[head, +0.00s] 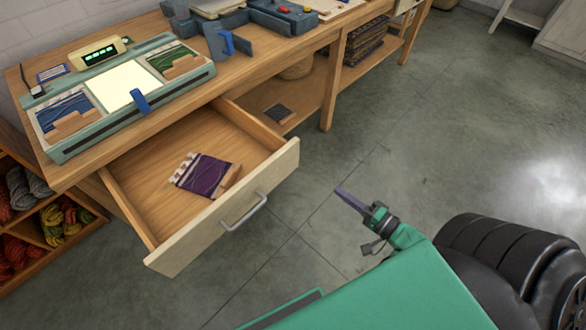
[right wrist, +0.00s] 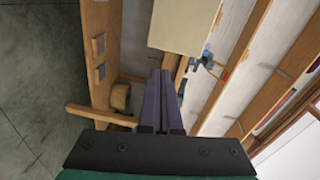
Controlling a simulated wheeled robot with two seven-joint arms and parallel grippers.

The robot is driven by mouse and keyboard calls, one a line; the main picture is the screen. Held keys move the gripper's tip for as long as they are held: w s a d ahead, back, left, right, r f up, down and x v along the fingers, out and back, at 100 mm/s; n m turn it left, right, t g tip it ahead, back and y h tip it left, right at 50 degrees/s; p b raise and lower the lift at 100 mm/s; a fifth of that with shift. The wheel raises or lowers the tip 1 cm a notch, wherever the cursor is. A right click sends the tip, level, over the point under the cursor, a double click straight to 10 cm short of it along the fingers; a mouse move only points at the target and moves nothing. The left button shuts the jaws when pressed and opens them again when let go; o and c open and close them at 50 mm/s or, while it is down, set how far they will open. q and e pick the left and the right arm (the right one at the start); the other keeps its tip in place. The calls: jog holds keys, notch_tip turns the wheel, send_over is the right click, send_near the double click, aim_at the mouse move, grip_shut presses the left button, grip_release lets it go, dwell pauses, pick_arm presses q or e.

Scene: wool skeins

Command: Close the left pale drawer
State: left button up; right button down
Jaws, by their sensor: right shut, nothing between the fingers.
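The pale drawer (head: 275,178) under the wooden workbench is pulled well out, its inside showing. Its front panel carries a grey bar handle (head: 243,212). A dark purple skein on a card (head: 205,175) lies in it. My right gripper (head: 340,192) is shut and empty, in front of the drawer and to the right of its front panel, apart from it. In the right wrist view the shut fingers (right wrist: 160,85) point ahead, and a pale panel (right wrist: 185,25) shows beyond them; I cannot tell for sure that it is the drawer front. My left gripper is not in view.
The workbench top (head: 195,103) bears a green tray (head: 180,88) with skein cards and a lit panel. A shelf of wool skeins (head: 50,215) stands at the left. A lower shelf (head: 305,110) lies right of the drawer. The grey floor (head: 420,130) on the right is clear.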

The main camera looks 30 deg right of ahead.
notch_tip(320, 180, up, 2)
jog(key=a, duration=0.1)
jog(key=m, duration=0.1)
send_near(295, 156)
jog(key=shift+t+y, duration=0.4)
jog(key=x, duration=0.4)
jog(key=f+x, duration=0.1)
jog(key=x, duration=0.1)
jog(key=shift+w+d+b, duration=0.1)
jog(key=shift+b, duration=0.25)
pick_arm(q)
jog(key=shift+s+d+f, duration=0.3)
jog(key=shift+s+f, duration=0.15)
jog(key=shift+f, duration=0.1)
pick_arm(e)
jog(key=shift+w, duration=0.3)
